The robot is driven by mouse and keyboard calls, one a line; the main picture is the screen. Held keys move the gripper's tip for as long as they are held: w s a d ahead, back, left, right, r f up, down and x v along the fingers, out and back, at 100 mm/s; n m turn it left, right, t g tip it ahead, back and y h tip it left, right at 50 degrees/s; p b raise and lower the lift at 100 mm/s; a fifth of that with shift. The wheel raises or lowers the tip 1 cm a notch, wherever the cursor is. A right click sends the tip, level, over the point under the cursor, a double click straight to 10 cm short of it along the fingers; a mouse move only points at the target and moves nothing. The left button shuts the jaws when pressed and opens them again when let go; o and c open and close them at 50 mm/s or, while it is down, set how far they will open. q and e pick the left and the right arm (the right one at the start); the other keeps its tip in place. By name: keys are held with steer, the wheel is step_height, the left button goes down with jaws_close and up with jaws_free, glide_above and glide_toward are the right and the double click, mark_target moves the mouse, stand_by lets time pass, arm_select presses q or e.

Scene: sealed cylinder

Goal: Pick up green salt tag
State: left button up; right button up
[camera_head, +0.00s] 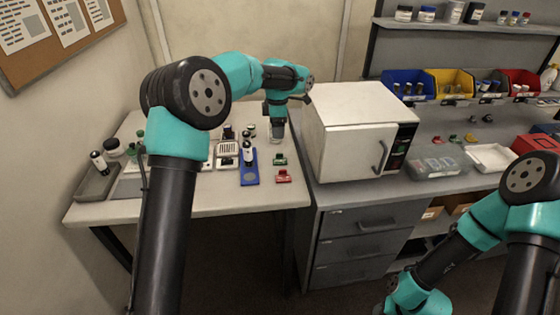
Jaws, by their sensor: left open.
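A small green tag (280,160) lies on the white table near its right edge, just behind a red tag (283,176). Any lettering on it is too small to read. My left arm reaches over the table from the left. My left gripper (277,133) points down above the table, behind and above the green tag and apart from it. It is open, and its fingers are small and hard to make out. My right arm is at the lower right, and its gripper is out of the frame.
A white oven-like box (345,140) stands to the right on a grey cabinet. A grey tray (97,182) is at the left. The table front is clear.

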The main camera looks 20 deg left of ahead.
arm_select(q)
glide_above(278, 160)
step_height(278, 160, down, 8)
steer(key=shift+f, duration=0.1)
stand_by(0.4)
steer(key=shift+d+f, duration=0.1)
steer(key=shift+f, duration=2.45)
steer(key=shift+c, duration=0.3)
steer(key=c, duration=0.9)
steer(key=shift+r, duration=0.1)
